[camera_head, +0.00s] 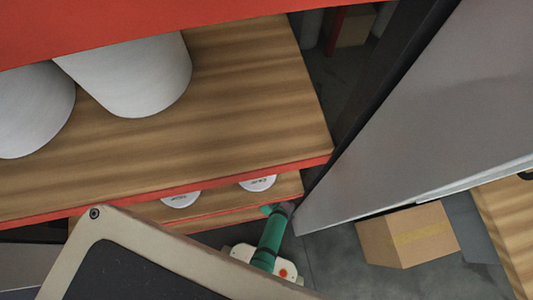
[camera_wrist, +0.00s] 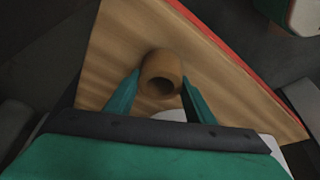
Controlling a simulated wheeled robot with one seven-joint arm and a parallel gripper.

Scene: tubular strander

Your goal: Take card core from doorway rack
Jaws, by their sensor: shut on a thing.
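The card core (camera_wrist: 162,72) is a short brown tube with its dark open end facing the wrist camera. My gripper (camera_wrist: 160,82) has its two green fingers on either side of the core and is shut on it. Behind the core is a wooden shelf board (camera_wrist: 215,75) with a red edge. I cannot tell whether the core touches the board. In the head view the rack shows wooden shelves (camera_head: 255,90) with red edges. The core cannot be seen there.
Large white cylinders (camera_head: 135,75) stand on the upper shelf, and white round items (camera_head: 258,183) show on the shelf below. A grey panel (camera_head: 430,110) rises close to the rack's right end. A cardboard box (camera_head: 405,236) sits on the floor at right.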

